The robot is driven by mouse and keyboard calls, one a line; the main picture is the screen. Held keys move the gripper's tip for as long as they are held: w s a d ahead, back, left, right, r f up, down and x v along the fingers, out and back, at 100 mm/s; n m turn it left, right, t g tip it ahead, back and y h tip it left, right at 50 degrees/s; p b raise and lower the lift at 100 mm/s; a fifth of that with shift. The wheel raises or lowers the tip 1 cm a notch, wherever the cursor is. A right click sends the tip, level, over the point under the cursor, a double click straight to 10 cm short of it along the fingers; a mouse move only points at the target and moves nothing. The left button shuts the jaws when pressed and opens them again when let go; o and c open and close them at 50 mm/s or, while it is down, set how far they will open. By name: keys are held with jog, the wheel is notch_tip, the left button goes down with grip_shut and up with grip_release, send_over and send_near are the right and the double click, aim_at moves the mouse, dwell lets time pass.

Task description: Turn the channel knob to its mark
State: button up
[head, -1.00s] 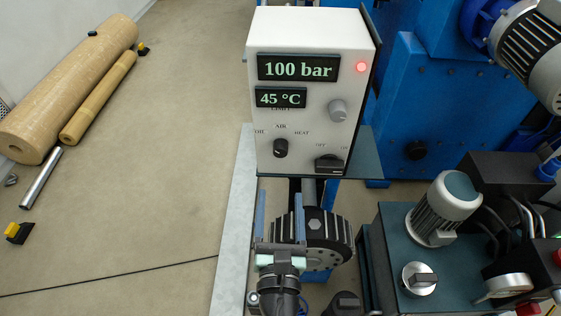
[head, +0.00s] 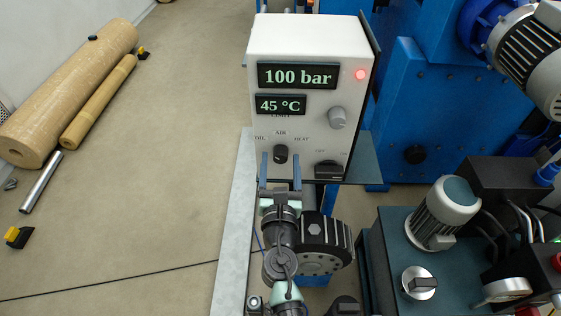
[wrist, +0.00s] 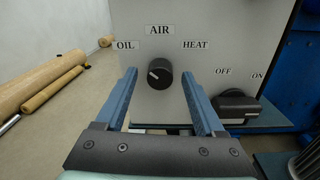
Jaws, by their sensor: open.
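The channel knob is a small round black knob (head: 281,153) on the front of the white control box (head: 260,140), below the 45 °C display. In the wrist view the knob (wrist: 160,80) has a white pointer line slanting up and left, toward the OIL label (wrist: 125,44). The AIR label (wrist: 159,30) is above it and HEAT (wrist: 195,44) is to the upper right. My gripper (head: 280,168) is open, its two blue fingers pointing at the panel. In the wrist view the gripper (wrist: 159,88) has a finger on each side of the knob, with gaps; contact is not visible.
A grey knob (head: 337,117) is above right of the channel knob. A black OFF/ON switch (head: 329,170) sits at the lower right, near my right finger. A green bench with a motor (head: 445,212) stands right. The floor at left is clear near the box.

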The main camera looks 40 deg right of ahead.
jog(key=shift+w+d, duration=0.15)
grip_shut()
dwell(0.4)
